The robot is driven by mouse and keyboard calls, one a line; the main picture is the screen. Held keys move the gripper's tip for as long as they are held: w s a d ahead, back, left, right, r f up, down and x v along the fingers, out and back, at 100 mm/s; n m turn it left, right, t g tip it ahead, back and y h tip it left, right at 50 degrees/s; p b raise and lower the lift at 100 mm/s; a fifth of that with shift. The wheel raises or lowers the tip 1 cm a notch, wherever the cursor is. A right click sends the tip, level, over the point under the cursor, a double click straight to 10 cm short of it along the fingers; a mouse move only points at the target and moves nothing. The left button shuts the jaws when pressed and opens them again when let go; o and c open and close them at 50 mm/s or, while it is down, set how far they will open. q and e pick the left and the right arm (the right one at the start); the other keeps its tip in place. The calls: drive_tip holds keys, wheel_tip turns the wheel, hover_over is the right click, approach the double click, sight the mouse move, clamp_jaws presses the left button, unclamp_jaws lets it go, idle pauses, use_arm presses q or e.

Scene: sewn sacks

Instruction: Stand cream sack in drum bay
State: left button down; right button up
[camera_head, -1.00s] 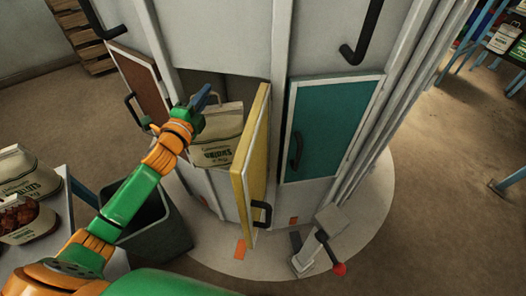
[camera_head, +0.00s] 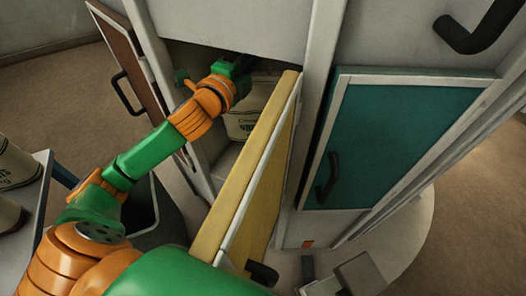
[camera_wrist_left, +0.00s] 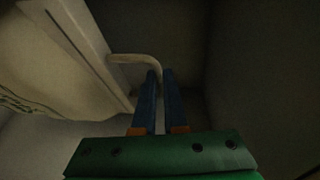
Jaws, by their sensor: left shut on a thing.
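The cream sack (camera_head: 245,124) with dark print is inside the open bay (camera_head: 222,158) of the grey drum (camera_head: 235,25), partly hidden by my wrist and the yellow door. In the left wrist view the sack (camera_wrist_left: 55,55) is at the left, its pale handle loop (camera_wrist_left: 138,61) running between my blue fingers. My left gripper (camera_wrist_left: 160,82) is shut on that loop. In the head view the gripper (camera_head: 240,66) is up in the bay's opening. Whether the sack's base touches the bay floor is hidden. My right gripper is out of view.
The yellow door (camera_head: 250,170) stands open close to the right of my arm. A teal door (camera_head: 395,140) is shut, farther right. A brown door (camera_head: 130,75) hangs at the left. A dark bin (camera_head: 160,210) and a table (camera_head: 35,215) with sacks are at lower left.

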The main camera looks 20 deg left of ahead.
sight(253, 98)
use_arm(q)
drive_tip(key=shift+r, duration=0.15)
drive_tip(key=shift+s+d, duration=0.1)
drive_tip(key=shift+s+d+f+b, duration=0.1)
drive_tip(key=shift+s+f+b, duration=0.15)
drive_tip(key=shift+f, duration=0.35)
drive_tip(key=shift+s+f+b, duration=0.1)
drive_tip(key=shift+s+f, duration=0.25)
drive_tip(key=shift+f, duration=0.25)
wheel_tip(253, 98, down, 7)
drive_tip(key=shift+w+b, duration=0.15)
drive_tip(key=shift+b, duration=0.6)
drive_tip(key=c, duration=1.4)
unclamp_jaws()
drive_tip(key=shift+f, duration=0.2)
drive_tip(key=o, duration=0.3)
drive_tip(key=shift+o, duration=0.7)
drive_tip(key=shift+s+d+r, duration=0.15)
drive_tip(key=shift+s, duration=0.1)
